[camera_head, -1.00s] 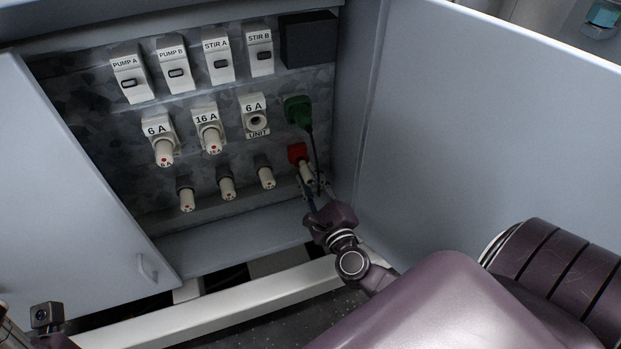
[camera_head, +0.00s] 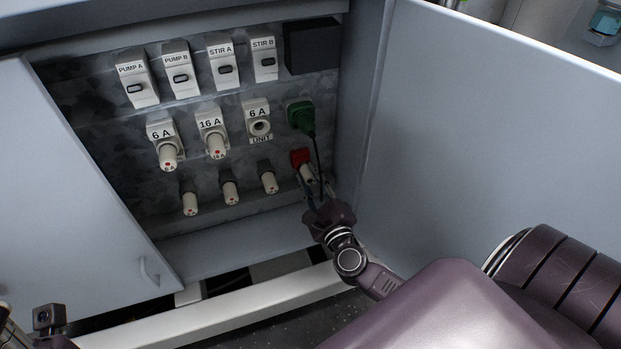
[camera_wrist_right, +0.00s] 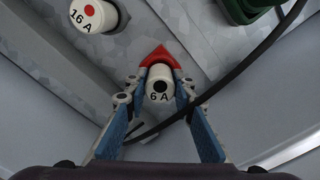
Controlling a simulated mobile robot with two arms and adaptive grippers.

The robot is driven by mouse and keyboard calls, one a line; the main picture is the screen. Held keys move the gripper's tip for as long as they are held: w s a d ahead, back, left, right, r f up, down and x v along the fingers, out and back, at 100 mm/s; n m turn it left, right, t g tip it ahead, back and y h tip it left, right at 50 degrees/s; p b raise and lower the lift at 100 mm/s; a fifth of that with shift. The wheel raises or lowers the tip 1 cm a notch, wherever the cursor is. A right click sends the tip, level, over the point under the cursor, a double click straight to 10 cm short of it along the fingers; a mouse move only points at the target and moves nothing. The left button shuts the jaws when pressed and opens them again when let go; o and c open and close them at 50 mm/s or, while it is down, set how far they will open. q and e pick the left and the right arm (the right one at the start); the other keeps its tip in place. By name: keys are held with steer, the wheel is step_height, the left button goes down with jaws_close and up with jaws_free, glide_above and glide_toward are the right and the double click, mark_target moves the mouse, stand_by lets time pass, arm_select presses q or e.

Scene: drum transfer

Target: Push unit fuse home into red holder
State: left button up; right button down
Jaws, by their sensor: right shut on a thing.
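The red holder (camera_head: 300,157) is on the lower right of the panel, below the green plug. The unit fuse (camera_head: 306,173), a white cylinder, sits at the red holder's front; how deep it is in cannot be told. In the right wrist view the fuse (camera_wrist_right: 158,84) shows its "6 A" end with a black dot, and the red holder (camera_wrist_right: 158,54) shows behind it. My right gripper (camera_head: 316,190) is shut on the fuse, one finger on each side. The unit socket (camera_head: 260,127) marked 6 A is empty. My left gripper is not in view; only a bit of that arm shows at lower left.
A green plug (camera_head: 301,116) hangs its black cable (camera_head: 318,165) down close to my right gripper. Several spare fuses (camera_head: 229,192) stand in a row left of the red holder. The cabinet's side wall (camera_head: 367,110) is close on the right; the open door (camera_head: 70,190) is at left.

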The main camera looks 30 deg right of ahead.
steer(key=shift+w+d+r, duration=0.1)
steer(key=shift+w, duration=0.25)
steer(key=c, duration=1.5)
jaws_free()
steer(key=shift+c, duration=0.2)
steer(key=shift+s, duration=0.1)
steer(key=shift+s, duration=0.3)
steer(key=v, duration=1.1)
steer(key=shift+s, duration=0.1)
